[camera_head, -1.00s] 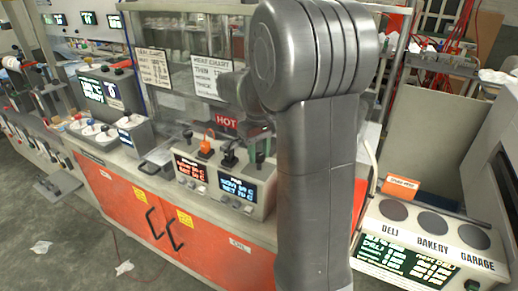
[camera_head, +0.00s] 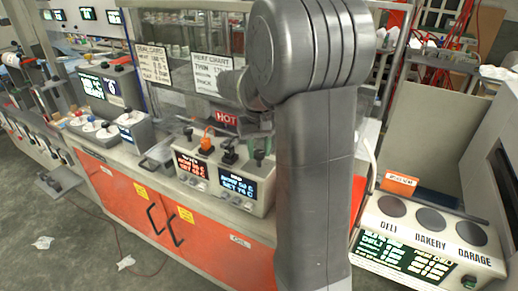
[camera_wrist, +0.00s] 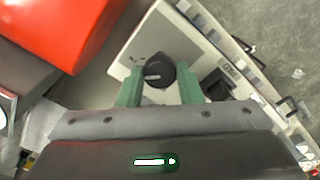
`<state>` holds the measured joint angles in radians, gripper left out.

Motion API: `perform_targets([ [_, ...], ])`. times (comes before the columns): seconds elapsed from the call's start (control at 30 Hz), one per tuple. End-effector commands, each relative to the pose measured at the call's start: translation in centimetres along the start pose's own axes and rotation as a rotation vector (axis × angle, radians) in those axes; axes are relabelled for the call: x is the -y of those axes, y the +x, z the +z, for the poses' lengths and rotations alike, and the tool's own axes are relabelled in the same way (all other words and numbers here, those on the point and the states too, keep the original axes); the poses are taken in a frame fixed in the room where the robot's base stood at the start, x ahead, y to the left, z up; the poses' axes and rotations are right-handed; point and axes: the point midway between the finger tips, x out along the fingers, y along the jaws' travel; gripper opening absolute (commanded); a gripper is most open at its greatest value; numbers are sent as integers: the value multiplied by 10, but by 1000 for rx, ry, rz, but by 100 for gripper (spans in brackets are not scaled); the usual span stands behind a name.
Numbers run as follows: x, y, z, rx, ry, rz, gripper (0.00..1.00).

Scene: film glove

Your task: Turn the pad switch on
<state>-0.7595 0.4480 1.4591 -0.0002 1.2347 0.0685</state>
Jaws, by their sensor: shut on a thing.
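In the wrist view a round black knob (camera_wrist: 158,72) with a pale mark stands on a whitish panel (camera_wrist: 190,40). The two green fingers of my gripper (camera_wrist: 160,85) are on either side of it, and I take them as shut on it. A cream control box (camera_head: 240,202) on the orange-fronted cabinet has a red-lit display (camera_head: 190,167) and a blue-white display (camera_head: 238,185). I cannot tell which control is the pad switch.
A red "HOT" sign (camera_head: 227,118) and a clear-walled enclosure stand behind the box. A console marked DELI, BAKERY, GARAGE (camera_head: 430,222) is at right. A red-orange surface (camera_wrist: 60,30) is close by in the wrist view. Grey floor is open at left.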

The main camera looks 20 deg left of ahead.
Motion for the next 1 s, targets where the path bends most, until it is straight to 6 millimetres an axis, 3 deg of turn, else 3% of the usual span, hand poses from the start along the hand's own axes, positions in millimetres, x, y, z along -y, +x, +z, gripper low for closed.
perform_targets([
  [0.1,0,0,0,-2,1,0,9],
  [0.13,0,0,0,-2,1,0,34],
  [0.23,0,0,0,-1,0,0,54],
  [0.53,0,-1,0,-1,-1,0,54],
  [0.67,0,-11,-1,-4,-1,0,54],
  [1.0,0,-84,-1,-5,-1,0,54],
])
